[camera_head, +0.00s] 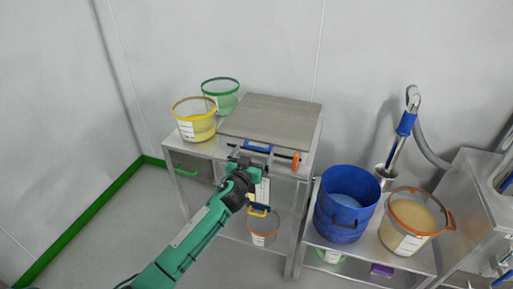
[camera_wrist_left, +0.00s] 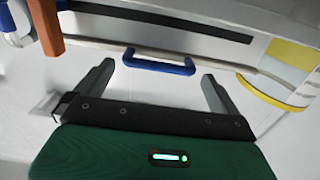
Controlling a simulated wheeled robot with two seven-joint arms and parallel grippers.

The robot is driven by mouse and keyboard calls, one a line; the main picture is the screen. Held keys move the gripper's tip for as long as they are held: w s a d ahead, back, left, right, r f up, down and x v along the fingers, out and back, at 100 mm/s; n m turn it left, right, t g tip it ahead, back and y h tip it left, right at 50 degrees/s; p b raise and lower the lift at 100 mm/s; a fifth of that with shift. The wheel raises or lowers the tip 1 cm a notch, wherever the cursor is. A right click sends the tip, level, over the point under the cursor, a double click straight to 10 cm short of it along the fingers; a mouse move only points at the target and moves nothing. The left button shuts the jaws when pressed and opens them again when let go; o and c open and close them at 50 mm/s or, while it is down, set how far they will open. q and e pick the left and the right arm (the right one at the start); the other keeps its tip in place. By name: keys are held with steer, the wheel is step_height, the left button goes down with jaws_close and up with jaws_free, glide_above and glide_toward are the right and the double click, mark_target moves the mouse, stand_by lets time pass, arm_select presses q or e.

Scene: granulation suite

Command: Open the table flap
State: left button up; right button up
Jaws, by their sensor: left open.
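The table flap (camera_head: 270,118) is a flat grey-brown panel lying on top of the metal table by the wall. A blue handle (camera_head: 258,146) sits at its front edge. The handle also shows in the left wrist view (camera_wrist_left: 158,62), ahead of and between the fingers. My left gripper (camera_head: 251,160) is at the table's front edge, close to the handle. Its two fingers are spread apart with nothing between them in the wrist view (camera_wrist_left: 157,85). The gripper appears apart from the handle. My right gripper is not in view.
A yellow-rimmed tub (camera_head: 195,122) and a green tub (camera_head: 222,96) stand left of the flap. An orange knob (camera_head: 295,161) is right of the handle. A blue drum (camera_head: 346,203) and an orange-rimmed tub (camera_head: 408,222) stand on a lower table at right.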

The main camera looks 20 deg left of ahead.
mark_target(257, 147)
arm_select(q)
steer(key=shift+w+d, duration=0.1)
steer(key=shift+w, duration=1.9)
steer(key=c, duration=1)
steer(key=shift+r, duration=0.1)
steer(key=shift+c, duration=0.2)
